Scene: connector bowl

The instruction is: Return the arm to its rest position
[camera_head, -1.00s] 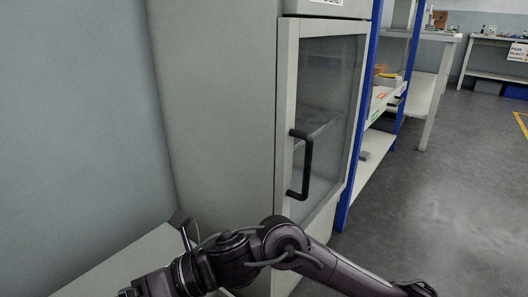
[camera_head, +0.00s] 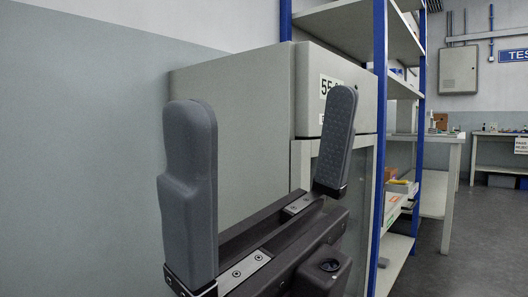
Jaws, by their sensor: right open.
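My right gripper (camera_head: 262,165) is large and close in the head view, with its two grey fingers pointing up and spread wide apart. Nothing is between the fingers. It stands in front of a grey cabinet (camera_head: 235,110) and hides much of the cabinet's lower part and glass door. My left gripper is not in view.
A blue-posted shelf (camera_head: 381,130) stands right of the cabinet, with small boxes (camera_head: 398,187) on a lower level. White workbenches (camera_head: 452,160) stand farther back. The grey floor (camera_head: 480,230) at the right is clear. A wall (camera_head: 80,150) fills the left.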

